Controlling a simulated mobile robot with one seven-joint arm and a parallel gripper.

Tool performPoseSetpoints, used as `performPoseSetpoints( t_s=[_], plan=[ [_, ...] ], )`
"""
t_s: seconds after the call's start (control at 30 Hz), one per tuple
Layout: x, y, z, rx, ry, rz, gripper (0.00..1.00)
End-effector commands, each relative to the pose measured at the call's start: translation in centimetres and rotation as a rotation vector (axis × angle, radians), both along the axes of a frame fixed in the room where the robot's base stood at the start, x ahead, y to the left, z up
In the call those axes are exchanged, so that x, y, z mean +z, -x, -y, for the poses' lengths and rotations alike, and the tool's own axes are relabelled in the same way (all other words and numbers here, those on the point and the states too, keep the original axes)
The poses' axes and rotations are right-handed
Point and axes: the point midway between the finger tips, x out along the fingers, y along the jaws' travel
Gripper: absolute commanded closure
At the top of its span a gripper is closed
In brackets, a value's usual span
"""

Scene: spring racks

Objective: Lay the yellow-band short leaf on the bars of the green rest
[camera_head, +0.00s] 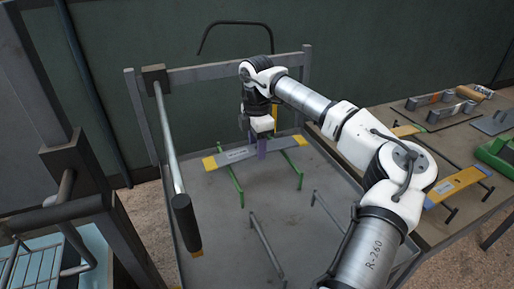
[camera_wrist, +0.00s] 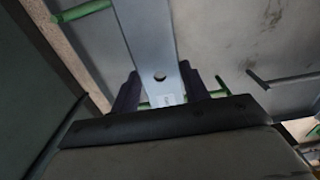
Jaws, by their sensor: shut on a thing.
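The yellow-band leaf (camera_head: 235,155) is a flat grey strip with yellow ends, lying level across the green rest in the head view. My gripper (camera_head: 258,147) points down at its middle and is shut on it. In the wrist view the leaf (camera_wrist: 150,35) runs up from between my fingers (camera_wrist: 160,92), with a round hole near them. The green rest's bars (camera_head: 230,178) pass under the leaf near their far ends; one green bar also shows at the upper left of the wrist view (camera_wrist: 84,11). Whether the leaf touches the bars is not clear.
The grey tray (camera_head: 215,225) has bare grey bars (camera_head: 266,243) in front. A post with a long bar (camera_head: 167,130) stands left. The right bench holds another yellow-ended leaf (camera_head: 458,187), a green holder (camera_head: 497,155) and tools.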

Motion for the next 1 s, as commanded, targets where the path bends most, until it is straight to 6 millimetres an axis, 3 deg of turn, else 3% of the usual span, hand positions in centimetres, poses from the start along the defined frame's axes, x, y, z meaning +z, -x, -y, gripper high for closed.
performPoseSetpoints(
  t_s=[0.13,0.8,0.83,1.0],
  plan=[
    [-1.6,0.0,0.0,0.0,-0.002,0.001,0.96],
    [-2.9,0.0,0.0,0.0,-0.001,0.003,0.96],
    [-2.9,0.0,0.0,0.0,0.0,0.001,0.51],
    [-2.9,0.0,0.0,0.0,0.0,0.0,0.33]
  ],
)
